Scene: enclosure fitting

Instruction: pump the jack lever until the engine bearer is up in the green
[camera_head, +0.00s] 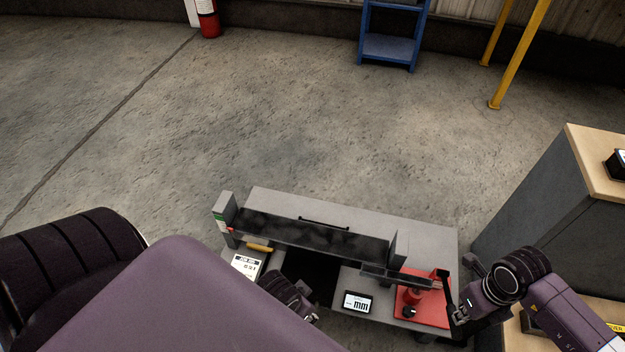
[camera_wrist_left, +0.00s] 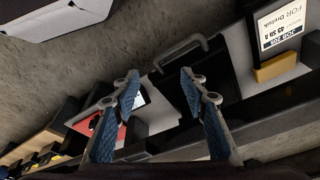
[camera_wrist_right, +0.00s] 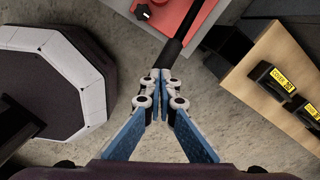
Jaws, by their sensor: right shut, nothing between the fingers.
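The engine bearer (camera_head: 320,234) is a long dark beam across the grey stand. At its left end a grey post carries a green band (camera_head: 219,218), with a small red mark just below it. The red jack (camera_head: 414,296) stands at the stand's right end. Its black lever (camera_wrist_right: 178,45) points at my right gripper (camera_wrist_right: 160,82), whose fingertips are together at the lever's end; whether they touch cannot be told. My left gripper (camera_wrist_left: 158,84) is open and empty above the stand; its fingertips are not clear in the head view.
A display reading mm (camera_head: 357,302) lies left of the jack. A white job card (camera_wrist_left: 281,25) and a yellow block (camera_wrist_left: 276,66) are at the stand's left. A wood-topped cabinet (camera_head: 590,150) stands at right.

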